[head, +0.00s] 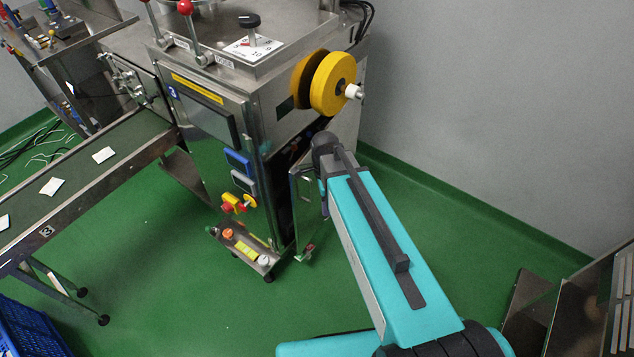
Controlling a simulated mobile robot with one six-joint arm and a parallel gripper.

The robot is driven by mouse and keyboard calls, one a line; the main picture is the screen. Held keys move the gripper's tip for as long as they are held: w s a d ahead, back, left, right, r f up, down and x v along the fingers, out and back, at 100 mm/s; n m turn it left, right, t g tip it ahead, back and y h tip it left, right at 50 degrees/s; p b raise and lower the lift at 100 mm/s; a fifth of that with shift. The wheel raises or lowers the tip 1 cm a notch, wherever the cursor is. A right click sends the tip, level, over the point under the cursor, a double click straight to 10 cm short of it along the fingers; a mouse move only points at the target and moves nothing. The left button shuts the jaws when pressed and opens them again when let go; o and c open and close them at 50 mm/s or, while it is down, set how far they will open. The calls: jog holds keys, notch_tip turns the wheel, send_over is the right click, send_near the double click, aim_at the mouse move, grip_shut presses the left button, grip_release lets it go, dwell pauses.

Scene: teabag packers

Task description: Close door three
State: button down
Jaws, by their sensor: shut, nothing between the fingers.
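The packing machine (215,135) bearing a blue number 3 label stands left of centre. A narrow metal door (307,212) at its right side stands ajar, with a dark gap between it and the cabinet. My teal arm reaches up from the bottom right, and its dark wrist (325,146) is at the door's upper right edge. The arm covers part of the door's right side. My gripper's fingers do not show, and I cannot tell whether they touch the door.
A yellow reel (333,83) sticks out above the door. A low control box with buttons (242,249) sits at the machine's foot. A conveyor (75,180) with teabags runs left. Green floor is clear in front. Metal racks (590,310) stand at bottom right, a blue crate (30,330) at bottom left.

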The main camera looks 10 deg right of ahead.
jog(key=s+d+f+n+g, duration=0.2)
jog(key=s+d+f+n, duration=0.1)
jog(key=s+f+n, duration=0.5)
jog(key=s+d+f+n+g, duration=0.1)
jog(key=s+d+f+n, duration=0.2)
jog(key=s+f+n, duration=0.6)
jog(key=s+f, duration=0.4)
jog(key=s, duration=0.6)
jog(key=shift+s+d+f+n+g, duration=0.2)
jog(key=shift+s+f+n+g, duration=0.1)
jog(key=shift+s+f+g, duration=0.1)
